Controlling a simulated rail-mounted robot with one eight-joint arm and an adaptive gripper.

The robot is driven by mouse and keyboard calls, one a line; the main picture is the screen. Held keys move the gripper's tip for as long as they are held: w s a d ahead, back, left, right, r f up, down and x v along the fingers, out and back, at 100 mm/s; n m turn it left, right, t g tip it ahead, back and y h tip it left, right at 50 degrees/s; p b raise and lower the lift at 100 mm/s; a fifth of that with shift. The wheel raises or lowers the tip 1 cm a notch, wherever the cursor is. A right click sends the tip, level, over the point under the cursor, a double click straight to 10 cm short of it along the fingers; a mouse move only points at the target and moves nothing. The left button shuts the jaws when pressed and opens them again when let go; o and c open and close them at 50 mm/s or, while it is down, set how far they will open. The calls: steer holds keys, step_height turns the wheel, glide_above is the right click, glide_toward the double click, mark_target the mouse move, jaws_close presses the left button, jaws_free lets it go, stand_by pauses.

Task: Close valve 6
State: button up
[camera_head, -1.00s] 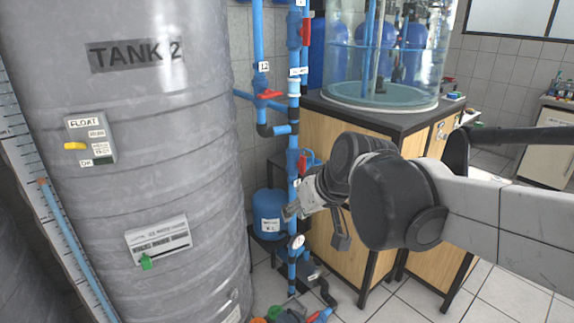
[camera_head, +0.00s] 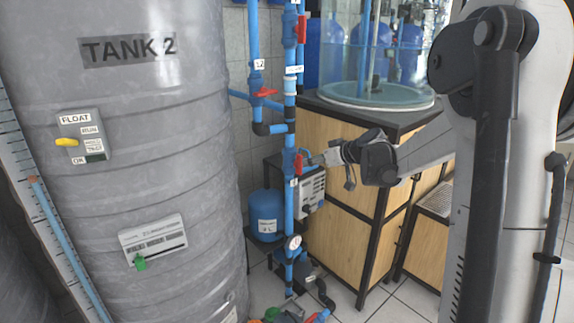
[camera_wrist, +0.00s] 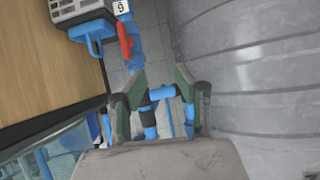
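Valve 6 has a red handle (camera_wrist: 125,38) on a blue vertical pipe, with a white tag reading 6 (camera_wrist: 120,6) beside it at the top of the wrist view. In the head view a red handle (camera_head: 298,163) on the pipe, just left of my gripper (camera_head: 322,158), appears to be the same valve. In the wrist view my gripper (camera_wrist: 160,80) is open, with its two fingers apart and nothing gripped. Blue pipe with a black coupling shows beyond and between the fingers. The red handle lies above the left fingertip in that picture, apparently clear of it.
Grey Tank 2 (camera_head: 135,210) stands on the left. A wooden cabinet (camera_head: 340,200) stands behind the pipe at right, with a grey box (camera_head: 311,190) near it. Another red valve (camera_head: 264,93) and a red handle (camera_head: 302,28) sit higher. A blue vessel (camera_head: 267,215) stands below.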

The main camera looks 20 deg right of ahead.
steer(key=t, duration=0.1)
glide_toward(300, 163)
steer(key=x, duration=0.3)
steer(key=b+x, duration=0.1)
steer(key=x, duration=0.3)
steer(key=b+x, duration=0.1)
steer(key=x, duration=0.3)
steer(key=shift+d+f, duration=0.1)
steer(key=shift+d, duration=0.25)
steer(key=shift+c, duration=0.3)
jaws_close()
